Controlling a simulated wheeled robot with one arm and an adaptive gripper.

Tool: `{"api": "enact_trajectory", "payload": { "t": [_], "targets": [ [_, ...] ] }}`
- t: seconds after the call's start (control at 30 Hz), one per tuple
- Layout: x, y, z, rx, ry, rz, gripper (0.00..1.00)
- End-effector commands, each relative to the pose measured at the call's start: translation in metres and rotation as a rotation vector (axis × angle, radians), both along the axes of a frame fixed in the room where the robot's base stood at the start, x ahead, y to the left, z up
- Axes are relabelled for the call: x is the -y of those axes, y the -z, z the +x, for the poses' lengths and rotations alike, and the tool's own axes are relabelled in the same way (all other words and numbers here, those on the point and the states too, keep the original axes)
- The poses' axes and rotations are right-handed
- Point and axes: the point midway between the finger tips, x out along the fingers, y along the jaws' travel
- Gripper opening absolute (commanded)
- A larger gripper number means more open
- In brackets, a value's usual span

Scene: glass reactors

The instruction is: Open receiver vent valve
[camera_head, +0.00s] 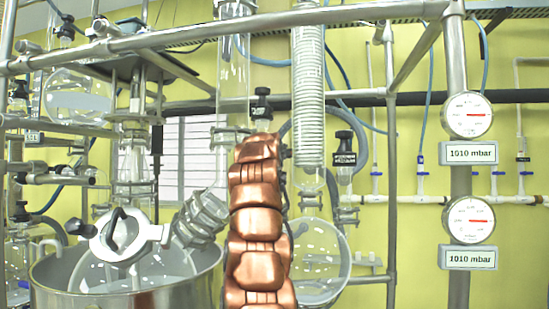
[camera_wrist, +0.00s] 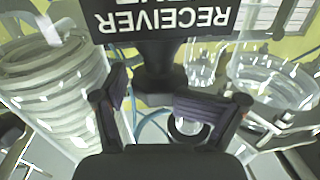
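My two fingers are apart, one on each side of the knob's near end. I see no clear contact. In the head view, my copper-coloured arm hides the gripper, and a black knob (camera_head: 261,94) shows just above the arm. I cannot tell for sure that it is the same valve.
Right of my arm is another black labelled valve (camera_head: 344,150). A glass coil condenser (camera_head: 308,95) hangs above a round flask (camera_head: 320,262). A steel pot (camera_head: 145,298) stands at left. Two gauges (camera_head: 468,115) read 1010 mbar. Metal rails and glass tubes crowd the space.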

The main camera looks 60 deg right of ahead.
Motion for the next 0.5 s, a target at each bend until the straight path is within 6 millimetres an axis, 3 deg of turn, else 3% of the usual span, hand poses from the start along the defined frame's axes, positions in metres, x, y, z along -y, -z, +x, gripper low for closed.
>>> {"api": "enact_trajectory", "payload": {
  "t": [0.5],
  "targets": [
    [0.0010,-0.0017,0.0003,0.001,0.151,-0.001,0.69]
  ]
}}
